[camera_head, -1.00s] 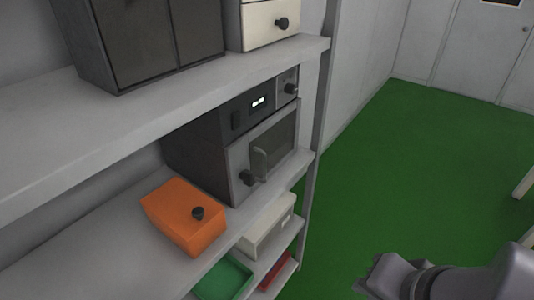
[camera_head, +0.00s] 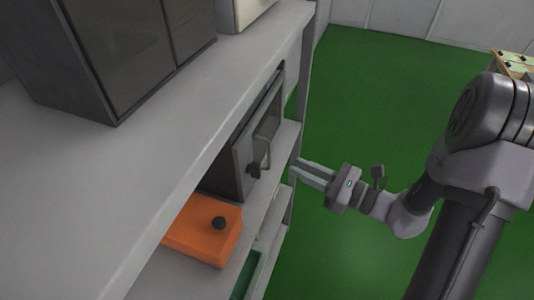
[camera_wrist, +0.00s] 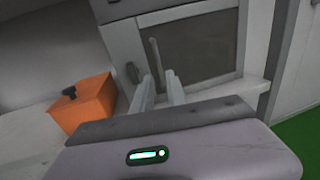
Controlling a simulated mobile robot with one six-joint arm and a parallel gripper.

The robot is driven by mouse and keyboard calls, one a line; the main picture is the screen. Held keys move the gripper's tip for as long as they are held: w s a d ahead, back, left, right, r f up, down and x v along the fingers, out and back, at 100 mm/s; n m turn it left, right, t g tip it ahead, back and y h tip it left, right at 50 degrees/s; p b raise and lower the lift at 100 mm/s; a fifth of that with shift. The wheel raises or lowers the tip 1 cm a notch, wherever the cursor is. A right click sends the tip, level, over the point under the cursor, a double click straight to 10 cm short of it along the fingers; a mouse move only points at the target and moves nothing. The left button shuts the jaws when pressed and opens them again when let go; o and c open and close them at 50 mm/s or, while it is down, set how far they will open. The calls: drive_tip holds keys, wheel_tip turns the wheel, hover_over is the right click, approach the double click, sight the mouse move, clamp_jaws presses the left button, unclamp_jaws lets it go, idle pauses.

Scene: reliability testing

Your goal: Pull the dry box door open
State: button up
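The dry box appears to be the dark grey unit on the middle shelf. Its windowed door (camera_head: 245,155) is closed in the head view, and the door also shows face-on in the wrist view (camera_wrist: 205,48). The door has a grey bar handle (camera_wrist: 156,58) at its left side, with a dark knob (camera_wrist: 132,72) just left of it. My gripper (camera_head: 298,172) is in front of the door, to its right in the head view. Its two fingers (camera_wrist: 160,88) are apart and empty, pointing at the handle's lower end. They look short of the handle.
An orange box (camera_head: 205,238) with a black knob sits left of the dry box on the same shelf. The upper shelf (camera_head: 150,165) overhangs it and carries a large dark cabinet (camera_head: 120,50). A shelf post stands at the right. Green floor (camera_head: 370,90) is open beyond.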

sight(269, 167)
drive_tip(key=b+x, duration=0.1)
drive_tip(key=x, duration=0.8)
drive_tip(key=shift+w+a, duration=0.15)
drive_tip(key=shift+a, duration=0.1)
clamp_jaws()
idle(0.9)
